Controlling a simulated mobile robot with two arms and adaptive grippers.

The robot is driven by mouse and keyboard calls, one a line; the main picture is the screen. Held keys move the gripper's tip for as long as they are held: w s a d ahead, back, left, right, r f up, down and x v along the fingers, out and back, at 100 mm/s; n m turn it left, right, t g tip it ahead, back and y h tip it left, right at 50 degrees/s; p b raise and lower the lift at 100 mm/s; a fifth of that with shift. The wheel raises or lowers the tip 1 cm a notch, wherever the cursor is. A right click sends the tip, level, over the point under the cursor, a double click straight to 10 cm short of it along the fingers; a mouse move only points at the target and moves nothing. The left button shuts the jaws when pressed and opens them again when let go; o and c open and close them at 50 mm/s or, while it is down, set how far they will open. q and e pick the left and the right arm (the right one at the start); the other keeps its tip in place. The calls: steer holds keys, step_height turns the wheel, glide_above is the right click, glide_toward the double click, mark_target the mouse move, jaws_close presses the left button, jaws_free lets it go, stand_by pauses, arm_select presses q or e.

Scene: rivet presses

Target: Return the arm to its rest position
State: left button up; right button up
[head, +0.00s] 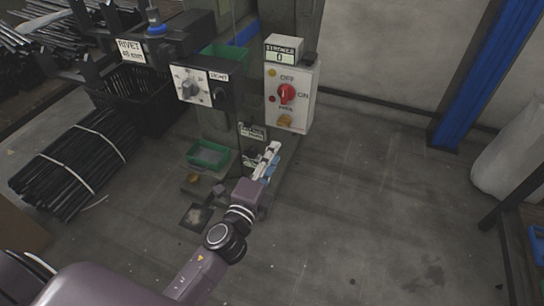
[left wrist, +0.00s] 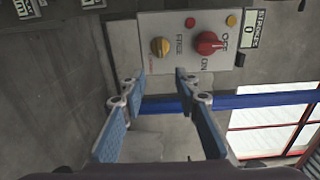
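My left arm comes in from the lower left in the head view. Its left gripper (head: 268,156) is in the air in front of the press, below the white control box (head: 290,97) with the red knob (head: 287,94). In the left wrist view the two blue-padded fingers of the left gripper (left wrist: 156,76) stand apart with nothing between them. Beyond them the control box (left wrist: 187,42) shows its red knob (left wrist: 208,43) and yellow knob (left wrist: 160,47). I see no contact with the box. My right gripper is not in view.
A rivet press with a dial panel (head: 200,90) stands left of the box. A green bin (head: 208,156) sits low beside the gripper. Bundled black rods (head: 75,163) lie at the left. A blue post (head: 490,75) stands at the right. The floor (head: 360,200) right of the arm is clear.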

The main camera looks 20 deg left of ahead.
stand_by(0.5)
